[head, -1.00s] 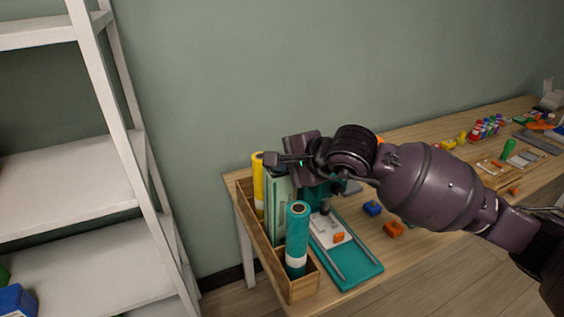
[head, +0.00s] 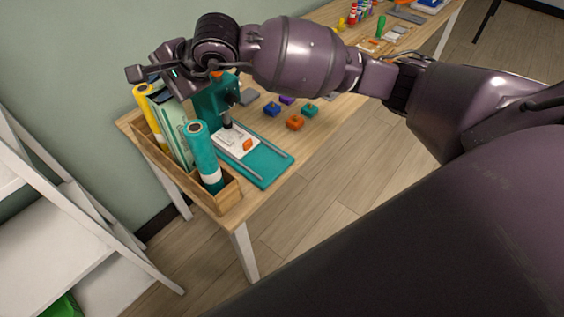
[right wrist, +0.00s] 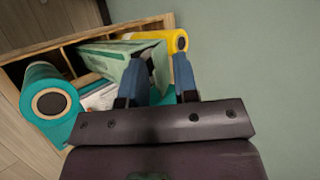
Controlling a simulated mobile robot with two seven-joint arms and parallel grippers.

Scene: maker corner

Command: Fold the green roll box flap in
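The green roll box (head: 175,132) is a pale green carton standing in a wooden crate (head: 217,204), between a yellow roll and a teal roll. My right gripper (head: 145,74) is over its upper end and covers part of it in the head view. In the right wrist view the green roll box (right wrist: 104,60) reaches to the left finger, which overlaps its end. My left gripper is not in view.
The yellow roll (head: 145,110) and the teal roll (head: 204,155) stand close on either side of the box. A teal machine (head: 215,102) with a teal base is beside the crate. Small coloured blocks (head: 295,123) lie on the table. A white shelf (head: 80,235) is at left.

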